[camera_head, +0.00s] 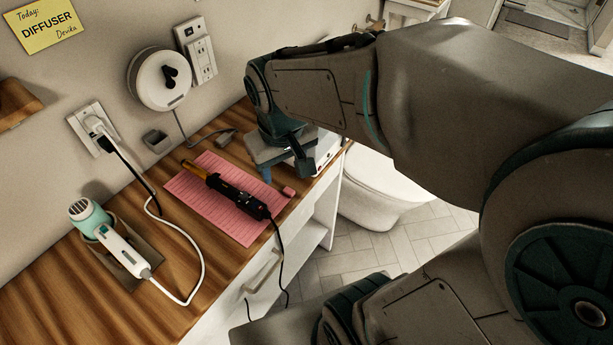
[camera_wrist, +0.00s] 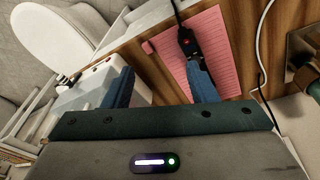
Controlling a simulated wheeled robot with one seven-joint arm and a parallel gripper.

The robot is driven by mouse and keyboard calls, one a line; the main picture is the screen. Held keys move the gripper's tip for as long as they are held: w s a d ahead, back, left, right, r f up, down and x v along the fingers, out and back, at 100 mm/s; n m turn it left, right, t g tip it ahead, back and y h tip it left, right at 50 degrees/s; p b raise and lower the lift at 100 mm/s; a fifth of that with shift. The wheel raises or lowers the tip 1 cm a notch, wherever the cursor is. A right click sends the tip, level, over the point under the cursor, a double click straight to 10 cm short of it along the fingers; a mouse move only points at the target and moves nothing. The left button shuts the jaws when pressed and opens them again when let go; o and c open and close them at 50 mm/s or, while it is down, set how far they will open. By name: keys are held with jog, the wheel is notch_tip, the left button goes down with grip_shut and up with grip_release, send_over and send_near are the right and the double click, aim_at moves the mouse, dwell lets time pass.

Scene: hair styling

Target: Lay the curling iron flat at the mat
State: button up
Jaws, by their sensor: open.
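The curling iron (camera_head: 236,194), with a gold barrel and black handle, lies lengthwise across the pink mat (camera_head: 190,192) on the wooden counter. Its handle end is near the counter's front edge, and its cord hangs over that edge. My gripper (camera_head: 285,172) is open and empty beside the mat's right end, apart from the iron. In the wrist view the iron's handle (camera_wrist: 187,42) shows on the mat (camera_wrist: 226,75), and one finger of my gripper (camera_wrist: 160,82) hides the rest of it.
A white and teal hair dryer (camera_head: 110,240) sits in a holder at the left, its white cord looping near the mat. A small pink block (camera_head: 289,192) lies at the mat's right corner. A white box (camera_head: 327,150) stands beyond my gripper. A toilet (camera_head: 375,195) is past the counter.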

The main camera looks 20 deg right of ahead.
jog(key=s+d+m, duration=0.2)
jog(key=s+d, duration=0.1)
jog(key=s, duration=0.2)
jog(key=shift+s+f+t, duration=0.15)
jog(key=shift+s+t, duration=0.15)
jog(key=shift+s, duration=0.1)
